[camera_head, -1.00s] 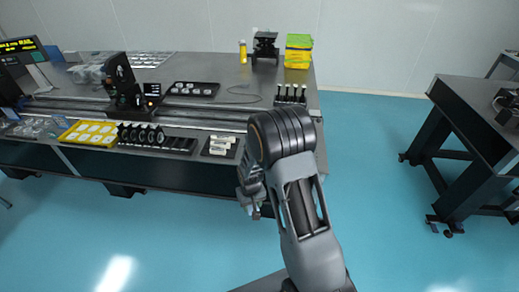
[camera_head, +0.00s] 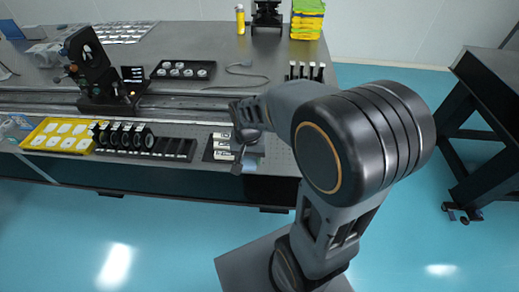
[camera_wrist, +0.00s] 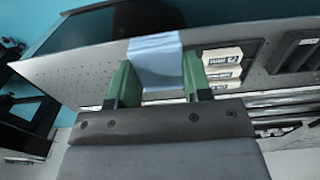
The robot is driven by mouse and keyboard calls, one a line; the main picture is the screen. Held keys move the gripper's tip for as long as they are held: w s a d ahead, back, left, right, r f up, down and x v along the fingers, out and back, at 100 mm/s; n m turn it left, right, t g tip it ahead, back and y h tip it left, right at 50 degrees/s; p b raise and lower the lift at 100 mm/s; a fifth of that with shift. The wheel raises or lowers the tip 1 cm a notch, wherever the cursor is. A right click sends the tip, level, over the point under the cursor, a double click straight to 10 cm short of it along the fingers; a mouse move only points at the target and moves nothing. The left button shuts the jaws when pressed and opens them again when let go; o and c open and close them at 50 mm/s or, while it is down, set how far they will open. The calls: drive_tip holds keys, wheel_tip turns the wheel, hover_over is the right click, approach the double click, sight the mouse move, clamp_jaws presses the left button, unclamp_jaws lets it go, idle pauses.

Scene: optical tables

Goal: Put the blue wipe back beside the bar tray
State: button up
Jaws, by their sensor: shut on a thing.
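The blue wipe (camera_wrist: 155,60) is a pale blue folded cloth in the wrist view. It sits between the two green fingers of my gripper (camera_wrist: 159,78), which is shut on it. The bar tray (camera_wrist: 246,82) is dark, holds white bars and lies just right of the wipe in that view. In the head view the bar tray (camera_head: 208,153) is near the table's front edge, with my gripper (camera_head: 246,150) at its right side. I cannot make out the wipe in the head view. I cannot tell whether the wipe touches the tabletop.
The optical table (camera_head: 190,115) has a long rail (camera_head: 180,102) behind the bar tray. Left of it stand a row of round optics (camera_head: 125,137) and a yellow tray (camera_head: 38,147). Black posts (camera_head: 305,72) stand behind my arm. Another table (camera_head: 490,90) is at the right.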

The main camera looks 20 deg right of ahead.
drive_tip(key=w+d+f, duration=0.4)
drive_tip(key=w+d+f+p, duration=0.1)
drive_tip(key=w+d+f, duration=0.3)
drive_tip(key=w+d, duration=0.1)
drive_tip(key=shift+f, duration=0.15)
drive_tip(key=shift+w+d+f, duration=0.35)
drive_tip(key=shift+f, duration=0.25)
drive_tip(key=shift+f+p, duration=0.55)
drive_tip(key=shift+f, duration=1)
drive_tip(key=shift+f, duration=0.1)
drive_tip(key=o, duration=1)
